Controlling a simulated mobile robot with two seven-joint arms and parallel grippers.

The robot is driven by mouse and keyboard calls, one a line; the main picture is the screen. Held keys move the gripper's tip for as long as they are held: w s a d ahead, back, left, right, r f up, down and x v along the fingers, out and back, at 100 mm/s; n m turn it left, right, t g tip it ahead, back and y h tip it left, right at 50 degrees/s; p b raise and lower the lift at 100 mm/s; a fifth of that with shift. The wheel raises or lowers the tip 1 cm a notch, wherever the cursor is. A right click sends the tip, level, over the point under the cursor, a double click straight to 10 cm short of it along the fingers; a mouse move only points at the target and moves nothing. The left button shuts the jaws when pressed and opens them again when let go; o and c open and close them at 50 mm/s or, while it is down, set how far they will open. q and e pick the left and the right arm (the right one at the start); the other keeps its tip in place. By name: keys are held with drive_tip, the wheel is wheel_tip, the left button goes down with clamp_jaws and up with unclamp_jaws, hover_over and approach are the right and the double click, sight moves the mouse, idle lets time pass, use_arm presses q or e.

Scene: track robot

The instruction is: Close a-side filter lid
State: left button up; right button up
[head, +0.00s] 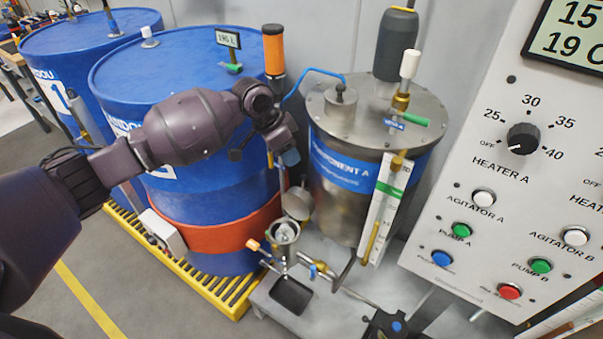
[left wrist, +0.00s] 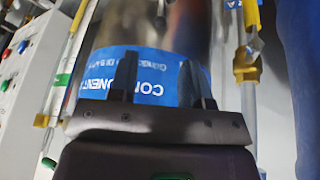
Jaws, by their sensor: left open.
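The a-side filter (head: 285,233) is a small metal cup with an open top, low in front of the component A tank. Its lid seems to be the round metal disc (head: 298,203) standing up behind the cup, raised off it. My left gripper (head: 284,168) points down just above and behind the lid, beside the tank. In the left wrist view its two dark fingers (left wrist: 160,85) are apart, with nothing between them but the tank's blue label behind. The filter and lid cannot be made out there. My right gripper is not seen.
The steel component A tank (head: 335,215) stands right behind the filter, with a level gauge (head: 384,210) on its front. A blue drum (head: 215,215) with a red band stands left. The control panel (head: 460,180) fills the right. A black tray (head: 291,297) lies below the filter.

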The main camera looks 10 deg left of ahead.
sight(303, 175)
use_arm(q)
drive_tip(key=b+x, duration=0.1)
drive_tip(key=x, duration=0.8)
drive_tip(key=shift+b, duration=0.35)
drive_tip(key=shift+c, duration=0.3)
clamp_jaws()
